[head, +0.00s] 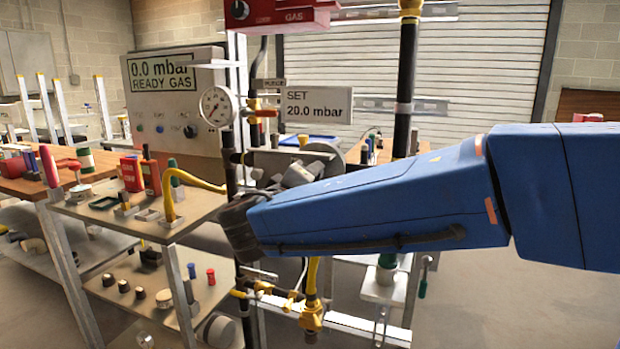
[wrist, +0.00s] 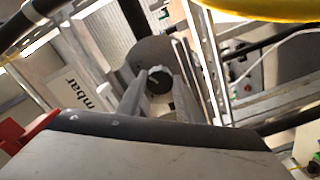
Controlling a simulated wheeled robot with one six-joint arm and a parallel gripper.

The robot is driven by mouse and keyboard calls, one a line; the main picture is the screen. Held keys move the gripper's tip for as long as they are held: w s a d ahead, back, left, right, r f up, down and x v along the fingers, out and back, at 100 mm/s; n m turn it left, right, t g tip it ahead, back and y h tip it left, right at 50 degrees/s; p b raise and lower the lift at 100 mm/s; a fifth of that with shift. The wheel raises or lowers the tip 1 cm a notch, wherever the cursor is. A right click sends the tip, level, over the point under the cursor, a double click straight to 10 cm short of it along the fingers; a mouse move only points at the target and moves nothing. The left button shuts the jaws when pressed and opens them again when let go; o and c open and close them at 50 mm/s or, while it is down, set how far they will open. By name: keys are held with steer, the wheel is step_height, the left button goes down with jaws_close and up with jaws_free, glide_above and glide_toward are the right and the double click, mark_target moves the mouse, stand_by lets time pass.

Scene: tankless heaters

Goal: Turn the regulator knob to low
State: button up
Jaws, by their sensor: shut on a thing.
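In the head view my gripper (head: 305,171) reaches the regulator, but the knob and fingertips are not clear. I cannot read the knob's setting or any low mark.
A round pressure gauge (head: 217,106) and a panel reading 0.0 mbar (head: 160,77) are left of the regulator. A sign reads SET 20.0 mbar (head: 316,105). A yellow hose (head: 170,190) and a crowded shelf (head: 115,215) are nearby. A dark vertical pipe (head: 406,80) stands right.

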steer(key=n, duration=0.5)
steer(key=shift+n, duration=0.3)
steer(key=n, duration=0.5)
stand_by(0.4)
steer(key=o, duration=0.8)
steer(key=shift+c, duration=0.2)
steer(key=v, duration=1.7)
steer(key=shift+s, duration=0.2)
steer(key=shift+a+r, duration=0.1)
